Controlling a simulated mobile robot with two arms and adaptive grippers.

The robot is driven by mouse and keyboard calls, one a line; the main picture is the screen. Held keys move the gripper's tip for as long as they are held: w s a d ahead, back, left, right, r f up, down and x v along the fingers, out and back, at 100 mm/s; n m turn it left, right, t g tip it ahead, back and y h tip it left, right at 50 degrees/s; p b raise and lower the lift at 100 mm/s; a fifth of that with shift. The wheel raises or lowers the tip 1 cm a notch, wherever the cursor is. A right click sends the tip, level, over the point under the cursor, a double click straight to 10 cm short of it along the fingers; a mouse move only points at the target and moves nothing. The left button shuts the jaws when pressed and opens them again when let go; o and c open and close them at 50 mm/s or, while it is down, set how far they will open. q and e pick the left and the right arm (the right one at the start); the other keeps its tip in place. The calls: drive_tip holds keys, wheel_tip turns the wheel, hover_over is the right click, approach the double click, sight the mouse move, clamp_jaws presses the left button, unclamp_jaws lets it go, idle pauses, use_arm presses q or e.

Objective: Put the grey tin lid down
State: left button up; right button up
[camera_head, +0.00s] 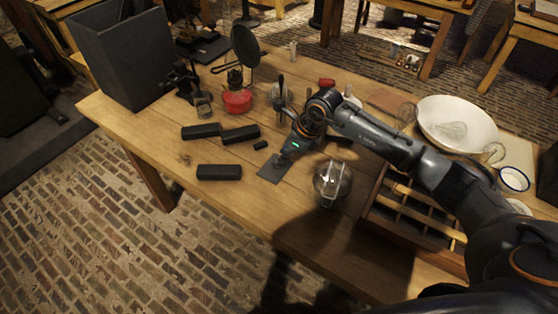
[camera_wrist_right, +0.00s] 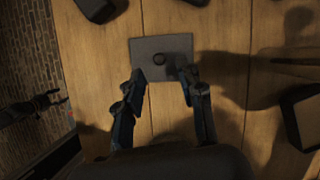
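The grey tin lid (camera_head: 271,172) is a flat, dark grey square plate lying on the wooden table, below my right gripper (camera_head: 284,159). My left gripper does not show in the head view.
Black boxes (camera_head: 219,172) lie left of the lid. A glass jar (camera_head: 332,183) stands to its right, beside a compartmented wooden tray (camera_head: 413,227). A red-based burner (camera_head: 237,101) stands behind. A white bowl (camera_head: 457,124) is at the right. The table's front left is clear.

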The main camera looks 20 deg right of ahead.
drive_tip(key=v, duration=0.8)
drive_tip(key=shift+b, duration=0.45)
drive_tip(key=shift+s+d, duration=0.1)
drive_tip(key=shift+s, duration=0.05)
